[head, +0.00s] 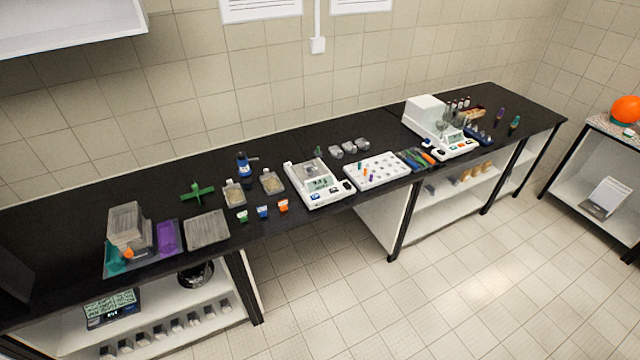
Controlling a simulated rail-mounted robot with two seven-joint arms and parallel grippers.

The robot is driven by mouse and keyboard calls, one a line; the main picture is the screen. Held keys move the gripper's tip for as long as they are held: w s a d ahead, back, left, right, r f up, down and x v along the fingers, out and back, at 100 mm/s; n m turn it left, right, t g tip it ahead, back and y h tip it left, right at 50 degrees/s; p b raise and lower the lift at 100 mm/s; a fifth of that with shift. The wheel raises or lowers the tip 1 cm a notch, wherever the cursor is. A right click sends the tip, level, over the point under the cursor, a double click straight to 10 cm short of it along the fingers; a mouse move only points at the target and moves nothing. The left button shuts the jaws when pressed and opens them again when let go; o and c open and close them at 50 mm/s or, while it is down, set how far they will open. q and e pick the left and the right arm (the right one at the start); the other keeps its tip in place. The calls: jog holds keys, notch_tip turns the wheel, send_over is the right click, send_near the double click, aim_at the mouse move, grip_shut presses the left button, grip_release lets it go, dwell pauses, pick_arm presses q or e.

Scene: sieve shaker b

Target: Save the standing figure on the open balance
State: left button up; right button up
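The open balance (307,170) stands on the black bench near the middle of the head view. It is a white, low unit with a flat weighing top at its back. Its pale greenish display (318,184) faces the front and carries dark digits, too small to read. A blue key (315,196) sits at its front left. Other small keys and a dark part are at its front right, too small to tell apart. Neither of my grippers is in view, and nothing of mine touches the balance.
A white tray (376,172) with coloured pieces stands right of the balance. Small blue and orange tubs (283,205) stand left. A second, boxed white balance (425,112) is farther right. Clear plastic dishes (271,181) stand close on the left.

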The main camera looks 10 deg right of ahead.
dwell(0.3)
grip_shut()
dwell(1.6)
